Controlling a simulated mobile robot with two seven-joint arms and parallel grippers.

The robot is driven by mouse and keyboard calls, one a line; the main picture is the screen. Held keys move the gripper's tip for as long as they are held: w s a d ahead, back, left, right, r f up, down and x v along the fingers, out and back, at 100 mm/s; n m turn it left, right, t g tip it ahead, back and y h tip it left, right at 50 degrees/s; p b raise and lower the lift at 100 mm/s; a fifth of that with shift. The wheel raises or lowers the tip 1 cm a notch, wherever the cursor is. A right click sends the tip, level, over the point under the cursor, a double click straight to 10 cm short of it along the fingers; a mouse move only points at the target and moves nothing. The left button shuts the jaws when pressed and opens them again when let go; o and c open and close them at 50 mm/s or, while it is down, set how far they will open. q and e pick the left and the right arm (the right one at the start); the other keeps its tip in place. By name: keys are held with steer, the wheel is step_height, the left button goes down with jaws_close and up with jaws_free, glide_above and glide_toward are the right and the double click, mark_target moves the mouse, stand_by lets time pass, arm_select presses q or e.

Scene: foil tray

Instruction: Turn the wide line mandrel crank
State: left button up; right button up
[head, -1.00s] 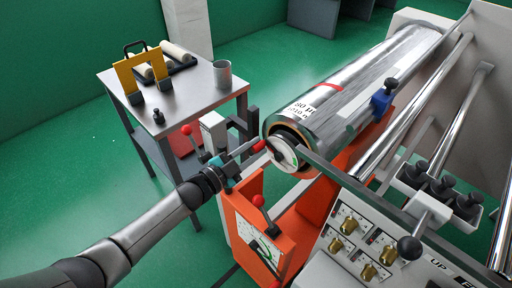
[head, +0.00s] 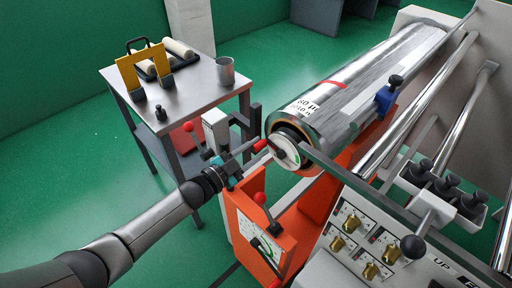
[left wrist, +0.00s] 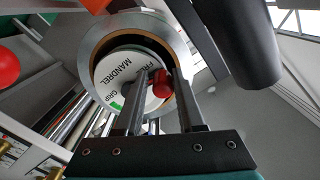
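The wide line mandrel (head: 285,151) is a white disc in the near end of the large foil roll (head: 352,82). Its crank has a red knob (head: 261,145) at the disc's left side. My left gripper (head: 256,147) is at that knob, its fingers on either side of it. In the left wrist view the red knob (left wrist: 162,86) sits between the fingertips, in front of the disc (left wrist: 126,84) lettered "FREE", "MANDREL" and "GRIP". The fingers look closed on the knob. My right gripper is not seen.
An orange stand (head: 263,235) with a dial and red-knobbed lever is just below my left gripper. A grey side table (head: 195,96) with a cup and yellow frame stands behind. A control panel (head: 359,246) with brass knobs is at the lower right.

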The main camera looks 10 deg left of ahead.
arm_select(q)
steer(key=o, duration=0.3)
steer(key=shift+r, duration=0.15)
steer(key=p+v, duration=0.1)
steer(key=v, duration=1.4)
steer(key=shift+a+f, duration=0.1)
steer(key=shift+f, duration=0.1)
steer(key=s+a+f+n+g+y+b, duration=0.1)
steer(key=s+a+f+n+g+y, duration=0.2)
steer(key=f, duration=0.7)
steer(key=s+a+f+n+y+b, duration=0.1)
steer(key=s+f+n+y+b, duration=0.2)
steer(key=f, duration=0.7)
steer(key=s+a+f+n+g+y, duration=0.25)
steer(key=s+f, duration=0.25)
steer(key=f, duration=0.5)
steer(key=s+d+f+n+g+b, duration=0.1)
steer(key=s+f, duration=0.3)
steer(key=s, duration=0.4)
steer(key=s+d+f+n+g+y, duration=0.1)
steer(key=s+f+g, duration=0.3)
steer(key=s, duration=0.4)
steer(key=s+d+f+n+g+y+b, duration=0.1)
steer(key=s+d+f+g, duration=0.2)
steer(key=s+f, duration=0.3)
steer(key=s, duration=0.3)
steer(key=shift+d+f+b, duration=0.15)
steer(key=shift+d+b, duration=0.15)
steer(key=shift+b, duration=0.05)
